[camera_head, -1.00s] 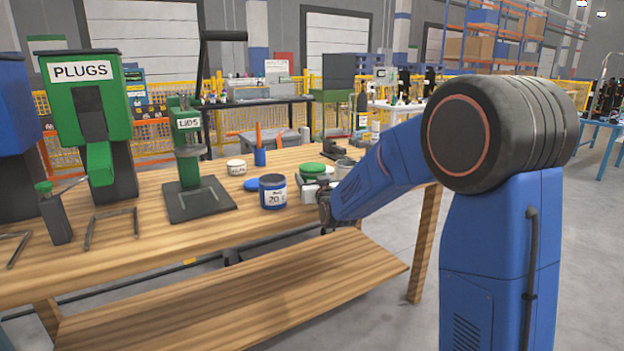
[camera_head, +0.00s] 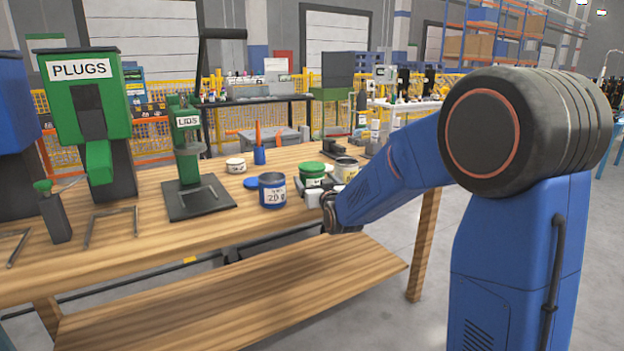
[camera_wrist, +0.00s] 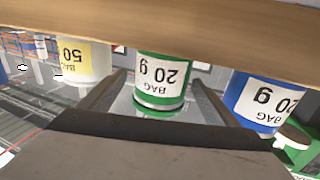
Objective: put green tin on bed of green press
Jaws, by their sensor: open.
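The green tin (camera_head: 312,173) has a white label and a green top, and stands on the wooden table between a blue tin (camera_head: 272,191) and a yellow-labelled tin (camera_head: 346,169). The green press (camera_head: 188,150), marked LIDS, stands to the left, and its dark flat bed (camera_head: 204,198) looks empty. My gripper (camera_wrist: 158,82) is open in the wrist view, which is upside down. The green tin (camera_wrist: 162,80) shows between its two fingers, with no clear contact.
A blue lid (camera_head: 251,183) and a small white tin (camera_head: 236,165) lie between the press and the tins. A blue pen cup (camera_head: 259,155) stands behind. The blue tin (camera_wrist: 264,100) is close beside one finger. The green PLUGS dispenser (camera_head: 92,105) stands far left.

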